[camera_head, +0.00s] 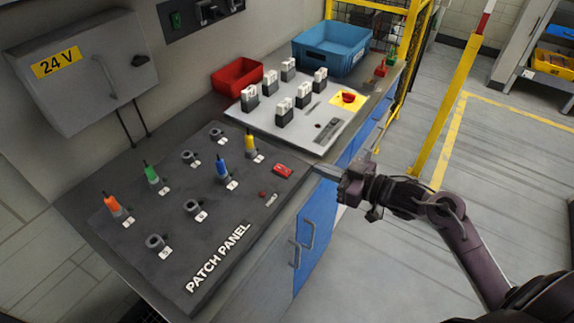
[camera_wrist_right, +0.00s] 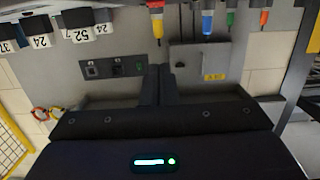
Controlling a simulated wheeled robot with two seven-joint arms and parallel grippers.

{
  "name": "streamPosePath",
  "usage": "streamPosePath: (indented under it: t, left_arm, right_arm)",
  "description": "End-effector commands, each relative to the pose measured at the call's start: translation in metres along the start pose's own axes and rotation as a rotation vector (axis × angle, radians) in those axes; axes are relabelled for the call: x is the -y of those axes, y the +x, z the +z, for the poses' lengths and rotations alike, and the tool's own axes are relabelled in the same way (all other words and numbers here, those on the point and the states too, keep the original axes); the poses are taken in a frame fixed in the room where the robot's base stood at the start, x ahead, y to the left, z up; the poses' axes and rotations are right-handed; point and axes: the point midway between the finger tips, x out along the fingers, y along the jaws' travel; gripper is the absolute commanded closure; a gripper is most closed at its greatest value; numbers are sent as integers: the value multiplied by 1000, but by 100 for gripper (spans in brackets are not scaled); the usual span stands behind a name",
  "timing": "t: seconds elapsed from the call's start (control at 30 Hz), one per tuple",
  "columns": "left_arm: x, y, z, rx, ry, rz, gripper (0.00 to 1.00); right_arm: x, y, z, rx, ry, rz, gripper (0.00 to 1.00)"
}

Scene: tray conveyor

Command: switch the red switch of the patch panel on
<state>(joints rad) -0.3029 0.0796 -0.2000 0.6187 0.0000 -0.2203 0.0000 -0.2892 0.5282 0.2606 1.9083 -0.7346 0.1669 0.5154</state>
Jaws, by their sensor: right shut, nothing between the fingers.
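The patch panel (camera_head: 120,262) is a dark board lying on the bench in the head view. A red rectangular switch (camera_head: 283,171) sits at its right edge, near the yellow plug (camera_head: 250,144); I cannot tell its position. A small red round part (camera_head: 262,194) and a pale lever-like part (camera_head: 271,200) are close by. My right gripper (camera_head: 320,170) is shut and empty, just right of the red switch, apart from it. In the right wrist view its two dark fingers (camera_wrist_right: 165,84) are close together, and plugs hang along the top edge. My left gripper is not in view.
Orange (camera_head: 114,205), green (camera_head: 151,173) and blue (camera_head: 222,168) plugs stand upright on the panel. Behind it are a light board (camera_head: 312,136) with several breakers, a red bin (camera_head: 237,76) and a blue crate (camera_head: 332,48). A 24 V box (camera_head: 85,75) hangs on the wall.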

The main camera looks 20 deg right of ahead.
Motion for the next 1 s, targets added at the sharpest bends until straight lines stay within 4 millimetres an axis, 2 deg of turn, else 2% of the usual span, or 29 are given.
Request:
streamPosePath:
  t: [0.17, 0.57, 0.6, 0.7, 1.0]
  left_arm:
    - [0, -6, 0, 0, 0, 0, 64]
    - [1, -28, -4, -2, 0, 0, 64]
    - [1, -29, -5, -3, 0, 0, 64]
    - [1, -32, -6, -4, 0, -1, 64]
    - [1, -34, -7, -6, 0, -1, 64]
  right_arm:
    - [-1, 19, -3, -3, 1, 1, 100]
    - [0, 103, -4, -3, 1, 1, 100]
    - [0, 102, 8, 4, 6, 1, 100]
    - [0, 105, 23, 3, 3, 1, 100]
    - [0, 108, 39, 0, 0, 1, 100]
